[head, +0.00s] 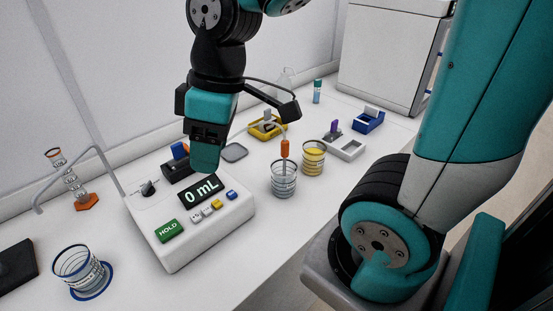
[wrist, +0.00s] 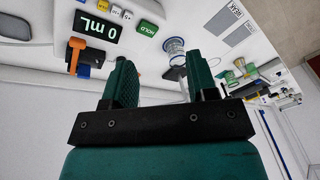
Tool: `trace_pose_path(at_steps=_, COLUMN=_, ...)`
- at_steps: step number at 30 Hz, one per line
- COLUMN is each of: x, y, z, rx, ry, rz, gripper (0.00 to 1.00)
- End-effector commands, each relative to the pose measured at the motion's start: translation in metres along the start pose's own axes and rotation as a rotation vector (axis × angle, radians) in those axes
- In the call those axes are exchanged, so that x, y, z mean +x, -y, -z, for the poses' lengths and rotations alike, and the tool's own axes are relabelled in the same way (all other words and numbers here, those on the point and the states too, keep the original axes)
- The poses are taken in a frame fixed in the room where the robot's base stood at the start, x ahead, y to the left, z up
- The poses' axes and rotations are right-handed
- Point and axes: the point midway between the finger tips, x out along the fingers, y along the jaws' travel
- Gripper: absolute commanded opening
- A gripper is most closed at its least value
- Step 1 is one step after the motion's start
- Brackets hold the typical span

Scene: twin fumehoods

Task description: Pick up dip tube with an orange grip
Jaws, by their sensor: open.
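The dip tube with an orange grip (head: 284,148) stands in a clear graduated beaker (head: 284,186) right of the white dispenser in the head view. Its thin tube curves away above the grip. I cannot make it out in the wrist view. My gripper (head: 207,158) hangs above the back of the dispenser, left of the dip tube and apart from it. In the wrist view my gripper (wrist: 160,85) shows two teal fingers spread wide with nothing between them. In the head view the far finger is hidden.
The dispenser (head: 170,253) reads 0 mL. A beaker of yellow liquid (head: 313,160) stands right of the dip tube's beaker. A yellow holder (head: 262,131) is behind. An empty beaker (head: 78,268) sits on a blue ring, front left. The bench front right of the dispenser is clear.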

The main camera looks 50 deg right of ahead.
Motion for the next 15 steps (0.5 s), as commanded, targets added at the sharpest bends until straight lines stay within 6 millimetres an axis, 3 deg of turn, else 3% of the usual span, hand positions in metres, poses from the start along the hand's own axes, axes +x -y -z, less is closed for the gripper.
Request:
trace_pose_path(at_steps=1, x=-0.010, y=-0.038, z=-0.001, rx=-0.022, ry=0.022, rz=-0.037, gripper=0.53)
trace_pose_path(at_steps=6, x=-0.033, y=-0.146, z=-0.037, rx=-0.164, ry=0.128, rz=-0.108, gripper=0.53)
trace_pose_path(at_steps=10, x=-0.046, y=-0.199, z=-0.074, rx=-0.244, ry=0.196, rz=-0.112, gripper=0.53)
trace_pose_path(at_steps=15, x=-0.050, y=-0.226, z=-0.103, rx=-0.297, ry=0.236, rz=-0.099, gripper=0.53)
